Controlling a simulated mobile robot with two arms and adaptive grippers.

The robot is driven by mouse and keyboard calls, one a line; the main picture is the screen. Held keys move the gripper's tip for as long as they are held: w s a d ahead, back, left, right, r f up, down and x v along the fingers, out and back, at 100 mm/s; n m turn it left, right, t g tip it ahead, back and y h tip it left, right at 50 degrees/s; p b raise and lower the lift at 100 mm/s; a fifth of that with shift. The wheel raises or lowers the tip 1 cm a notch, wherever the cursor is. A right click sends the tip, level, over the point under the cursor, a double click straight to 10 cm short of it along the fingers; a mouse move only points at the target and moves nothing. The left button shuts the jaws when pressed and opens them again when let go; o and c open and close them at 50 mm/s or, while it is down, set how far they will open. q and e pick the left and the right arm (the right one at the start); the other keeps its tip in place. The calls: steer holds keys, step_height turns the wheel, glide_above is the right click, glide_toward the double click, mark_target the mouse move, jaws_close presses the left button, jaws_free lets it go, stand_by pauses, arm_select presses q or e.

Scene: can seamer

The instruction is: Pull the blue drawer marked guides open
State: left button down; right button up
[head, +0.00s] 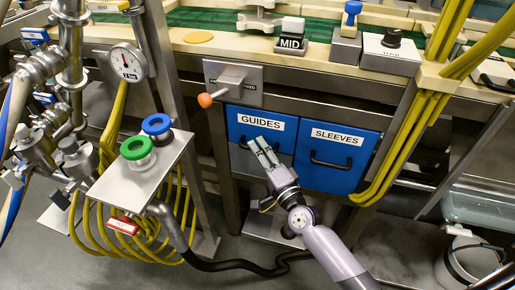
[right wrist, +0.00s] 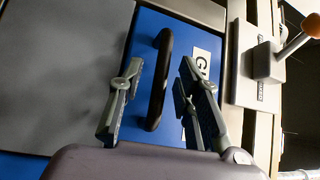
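The blue drawer marked GUIDES (head: 236,122) sits flush beside the drawer marked SLEEVES in the head view. Its blue front (right wrist: 145,30) fills the middle of the right wrist view, with part of the white label showing. Its black bar handle (right wrist: 158,80) stands between the two fingers there, with a gap on each side. My right gripper (head: 259,146) is open in front of the drawer's lower part and hides some of the handle in the head view. Whether the fingertips reach past the bar is hard to tell. My left gripper is not in view.
The blue SLEEVES drawer (head: 322,175) is shut, directly right. An orange-knobbed lever (head: 205,99) sticks out above the GUIDES drawer. Yellow hoses (head: 410,130) hang at the right.

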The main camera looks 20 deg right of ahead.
steer(key=shift+w+a+r, duration=0.1)
steer(key=shift+w, duration=0.45)
steer(key=shift+c, duration=0.5)
jaws_close()
